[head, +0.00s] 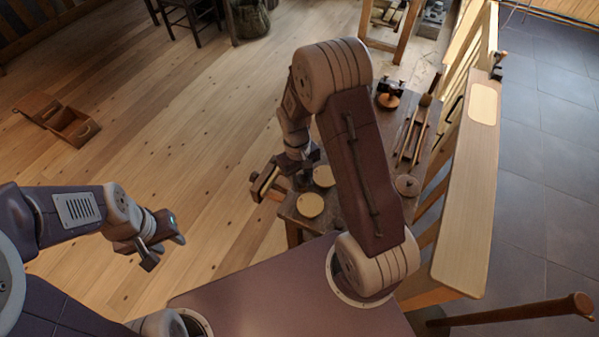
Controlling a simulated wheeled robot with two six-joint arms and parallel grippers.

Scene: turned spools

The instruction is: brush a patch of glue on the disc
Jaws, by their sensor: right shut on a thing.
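Two pale round wooden discs lie on the dark workbench (290,213): a nearer disc (310,205) and a farther disc (323,176), partly hidden by my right arm. My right gripper (264,185) is just left of them, by the bench's left edge. It is shut on a slim, light-coloured thing, seemingly the brush (268,179), mostly hidden between the fingers. I cannot tell whether its tip touches anything. No glue patch can be made out on the discs. My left gripper (164,251) is open and empty over the floor at left, away from the bench.
A pale wooden rail (465,200) runs along the right. An open wooden box (73,125) lies on the floor.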

